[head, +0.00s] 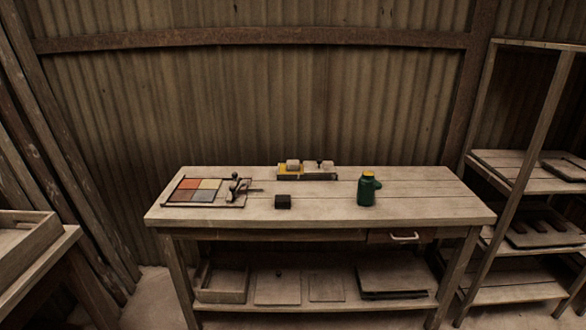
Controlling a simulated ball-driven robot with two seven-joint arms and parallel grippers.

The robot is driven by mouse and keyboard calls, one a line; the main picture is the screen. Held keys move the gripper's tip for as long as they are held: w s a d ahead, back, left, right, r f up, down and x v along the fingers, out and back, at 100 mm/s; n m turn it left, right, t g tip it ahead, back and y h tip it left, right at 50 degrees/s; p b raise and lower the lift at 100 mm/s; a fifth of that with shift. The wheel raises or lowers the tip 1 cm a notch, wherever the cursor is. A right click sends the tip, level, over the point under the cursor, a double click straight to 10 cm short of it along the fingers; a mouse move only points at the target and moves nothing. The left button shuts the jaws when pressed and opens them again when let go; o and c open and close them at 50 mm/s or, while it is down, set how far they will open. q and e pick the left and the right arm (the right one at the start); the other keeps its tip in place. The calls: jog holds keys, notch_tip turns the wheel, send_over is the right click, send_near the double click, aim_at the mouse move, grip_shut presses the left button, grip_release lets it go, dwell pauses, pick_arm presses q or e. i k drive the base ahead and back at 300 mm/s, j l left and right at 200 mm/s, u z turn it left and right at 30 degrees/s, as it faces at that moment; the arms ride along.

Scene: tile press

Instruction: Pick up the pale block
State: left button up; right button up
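Small pale blocks sit in a row on a low dark-edged tray (318,178) at the back middle of the wooden workbench (330,213). The left pale block (292,164) is beside or on a yellow patch (288,171). Two more pale pieces (309,167) stand to its right, the far right one (327,165) with a small dark knob near it. They are too small to tell which is the pale block meant. Neither of my grippers shows in the head view.
A dark block (283,201) lies in front of the tray. A frame of coloured tiles (195,190) with a dark lever tool (237,188) lies at left. A green bottle (366,191) with a yellow top stands at right. The bench's front and right are clear.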

aim_at(292, 166)
jog(key=i+j+z, duration=0.2)
jog(key=z, duration=0.2)
jog(key=i+j+z, duration=0.15)
jog(key=z, duration=0.25)
jog(key=i+j, duration=0.15)
jog(key=j, duration=0.2)
jog(key=i+j+z, duration=0.15)
jog(key=j, duration=0.25)
jog(key=i+j, duration=0.15)
jog(key=j, duration=0.2)
jog(key=i+j+z, duration=0.15)
jog(key=j, duration=0.25)
jog(key=i+j, duration=0.15)
jog(key=j, duration=0.25)
jog(key=i+j+z, duration=0.15)
jog(key=j, duration=0.25)
jog(key=k, duration=0.05)
